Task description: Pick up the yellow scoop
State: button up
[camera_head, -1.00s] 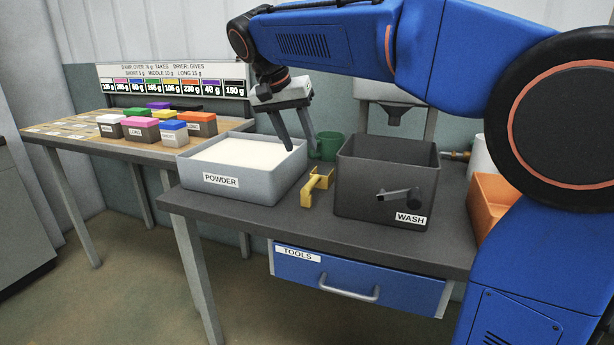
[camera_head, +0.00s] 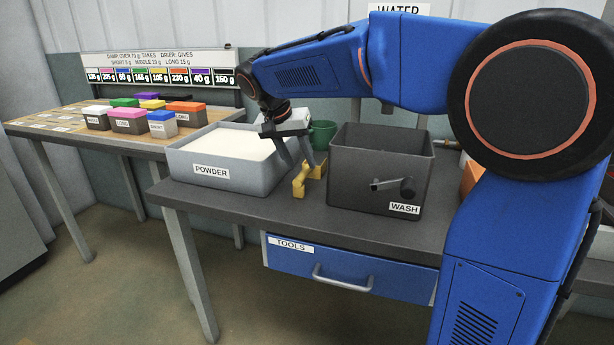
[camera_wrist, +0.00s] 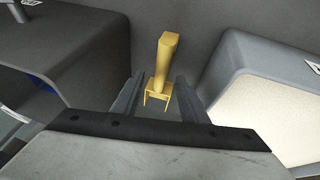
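The yellow scoop (camera_head: 299,185) sits on the dark bench between the powder bin (camera_head: 240,182) and the wash bin (camera_head: 365,192). In the wrist view the yellow scoop (camera_wrist: 169,52) lies ahead of my fingers, its forked near end partly between them. My gripper (camera_head: 301,162) is above and close to the scoop in the head view, and its fingers partly overlap it. In the wrist view my gripper (camera_wrist: 161,82) is open, with one finger on each side of the scoop's near end. I see no clear contact.
The powder bin wall (camera_wrist: 228,68) and wash bin wall (camera_wrist: 100,60) stand close on either side of the scoop. A green mug (camera_head: 323,134) stands behind. The blue tools drawer (camera_head: 345,274) is shut. Coloured-lid boxes (camera_head: 128,122) stand on the left table.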

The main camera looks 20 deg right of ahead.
aim_at(303, 171)
jog(key=shift+x, duration=2.75)
jog(key=shift+s+a, duration=0.1)
jog(key=shift+a, duration=0.05)
grip_shut()
